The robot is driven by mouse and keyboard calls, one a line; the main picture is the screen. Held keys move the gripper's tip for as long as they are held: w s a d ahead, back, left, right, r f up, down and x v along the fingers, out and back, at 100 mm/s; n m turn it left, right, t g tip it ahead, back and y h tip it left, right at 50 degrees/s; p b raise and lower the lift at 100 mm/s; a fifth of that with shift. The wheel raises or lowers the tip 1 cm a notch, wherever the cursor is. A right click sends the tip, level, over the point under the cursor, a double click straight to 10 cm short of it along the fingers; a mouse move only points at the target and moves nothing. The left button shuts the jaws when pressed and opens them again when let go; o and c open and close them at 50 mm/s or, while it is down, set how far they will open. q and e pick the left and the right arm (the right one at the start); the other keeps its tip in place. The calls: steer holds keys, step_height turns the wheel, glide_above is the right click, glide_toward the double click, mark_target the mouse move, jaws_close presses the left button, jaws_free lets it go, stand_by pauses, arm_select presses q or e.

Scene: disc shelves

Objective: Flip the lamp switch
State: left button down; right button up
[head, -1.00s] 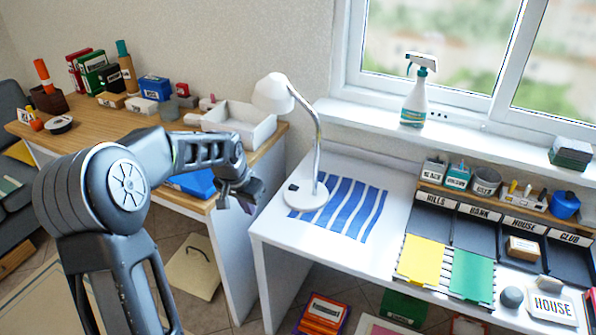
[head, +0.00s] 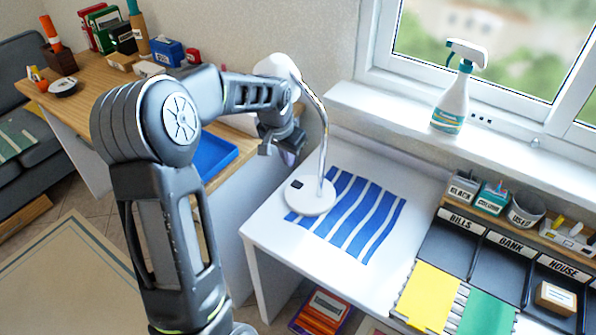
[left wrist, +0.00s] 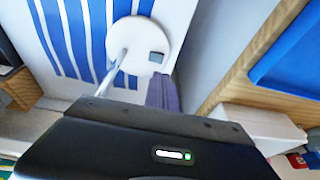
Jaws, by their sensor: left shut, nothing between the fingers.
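A white desk lamp has a round base (head: 311,201) on the white desk, a thin curved silver stem and a white shade (head: 277,66). A small dark switch (head: 297,184) sits on the left part of the base. In the left wrist view the base (left wrist: 136,42) shows with the switch (left wrist: 157,57) on it. My left gripper (head: 287,152) is shut and empty, above and slightly left of the switch, apart from it, and left of the stem. Its fingers (left wrist: 163,92) point toward the base in the left wrist view. My right gripper is out of view.
A blue-and-white striped cloth (head: 352,220) lies beside and under the lamp base. A spray bottle (head: 453,100) stands on the window sill. Labelled trays (head: 450,237) fill the desk's right. A blue tray (head: 210,157) lies on the wooden desk to the left.

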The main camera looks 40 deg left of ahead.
mark_target(295, 182)
arm_select(q)
steer(key=p+x, duration=0.1)
steer(key=x, duration=0.9)
steer(key=shift+f, duration=0.15)
